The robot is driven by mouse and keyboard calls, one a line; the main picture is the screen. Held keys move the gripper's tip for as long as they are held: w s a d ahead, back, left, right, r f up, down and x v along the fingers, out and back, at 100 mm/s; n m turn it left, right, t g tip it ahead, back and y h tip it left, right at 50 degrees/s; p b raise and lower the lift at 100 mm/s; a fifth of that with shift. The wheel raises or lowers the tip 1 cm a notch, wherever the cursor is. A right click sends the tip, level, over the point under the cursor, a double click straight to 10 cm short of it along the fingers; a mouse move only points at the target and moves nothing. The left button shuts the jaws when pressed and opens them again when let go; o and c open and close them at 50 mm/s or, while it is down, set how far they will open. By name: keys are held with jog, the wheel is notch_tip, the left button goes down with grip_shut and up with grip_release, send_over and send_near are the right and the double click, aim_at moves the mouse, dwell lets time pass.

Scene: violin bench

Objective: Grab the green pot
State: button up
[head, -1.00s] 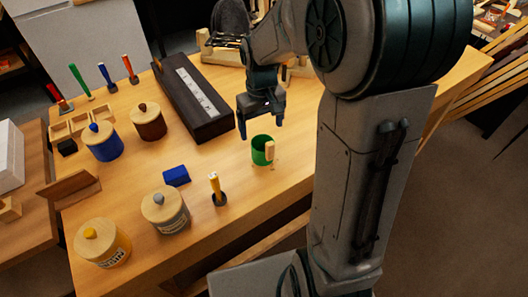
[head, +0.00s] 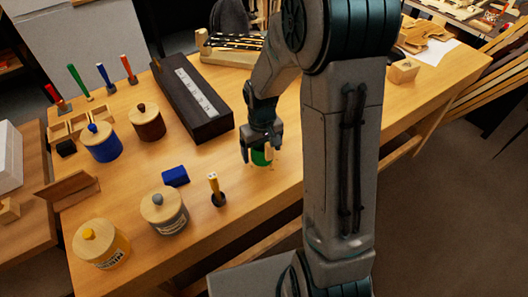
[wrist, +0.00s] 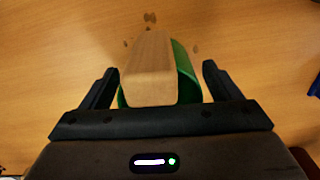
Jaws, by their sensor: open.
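The green pot (head: 259,158) stands on the wooden bench, mostly hidden behind my gripper in the head view. In the wrist view the green pot (wrist: 187,75) lies between my fingers, and a light wooden block (wrist: 150,68) on it covers much of it. My gripper (head: 259,155) is open and comes down over the pot from above. In the wrist view the fingers of my gripper (wrist: 158,85) stand on either side of the pot, with a gap visible on the right side. Whether the left finger touches it I cannot tell.
Lidded jars, such as the grey one (head: 165,211), stand farther left. A long black case (head: 193,98) lies behind. The bench right around the pot is clear.

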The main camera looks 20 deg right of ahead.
jog(key=c, duration=1)
jog(key=shift+r, duration=0.1)
